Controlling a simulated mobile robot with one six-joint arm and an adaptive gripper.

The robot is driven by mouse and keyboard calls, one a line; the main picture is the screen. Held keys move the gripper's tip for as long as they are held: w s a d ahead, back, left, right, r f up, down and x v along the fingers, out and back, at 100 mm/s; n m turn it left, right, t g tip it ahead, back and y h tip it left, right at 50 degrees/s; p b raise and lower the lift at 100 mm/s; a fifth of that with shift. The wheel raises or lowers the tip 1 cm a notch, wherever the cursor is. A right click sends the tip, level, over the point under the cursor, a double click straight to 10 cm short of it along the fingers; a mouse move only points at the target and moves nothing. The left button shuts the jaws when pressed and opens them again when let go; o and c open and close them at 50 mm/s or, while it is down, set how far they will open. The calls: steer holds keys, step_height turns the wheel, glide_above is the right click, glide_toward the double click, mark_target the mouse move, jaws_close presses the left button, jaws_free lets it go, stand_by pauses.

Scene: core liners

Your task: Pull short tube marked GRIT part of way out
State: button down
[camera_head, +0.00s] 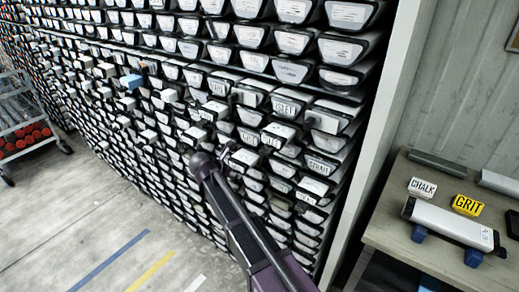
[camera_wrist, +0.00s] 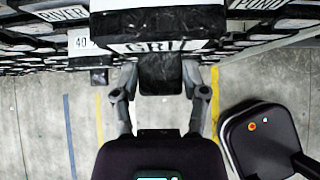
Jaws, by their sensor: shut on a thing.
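The tube marked GRIT is in the wrist view, its white end label (camera_wrist: 150,47) facing my gripper, with a black end block (camera_wrist: 160,75) below the label. My gripper (camera_wrist: 161,68) has one finger on each side of this black part and is shut on it. A pale upper surface shows behind the label, between neighbouring tube ends. In the head view my gripper (camera_head: 232,155) is against the lower right part of the rack; the arm and small lettering there make the GRIT label hard to pick out.
The rack (camera_head: 335,128) is packed with labelled tube ends, several jutting out. In the wrist view, RIVER (camera_wrist: 62,14) and POND (camera_wrist: 262,4) are nearby. A bench (camera_head: 395,225) at right bears CHALK (camera_head: 422,187) and yellow GRIT (camera_head: 467,205) blocks and a white tube (camera_head: 450,222). A cart (camera_head: 25,120) stands left.

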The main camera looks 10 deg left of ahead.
steer(key=s+a, duration=0.3)
steer(key=s, duration=0.5)
steer(key=shift+s+a, duration=0.2)
stand_by(0.8)
steer(key=shift+c, duration=0.2)
jaws_free()
steer(key=shift+f, duration=0.1)
steer(key=shift+s, duration=0.1)
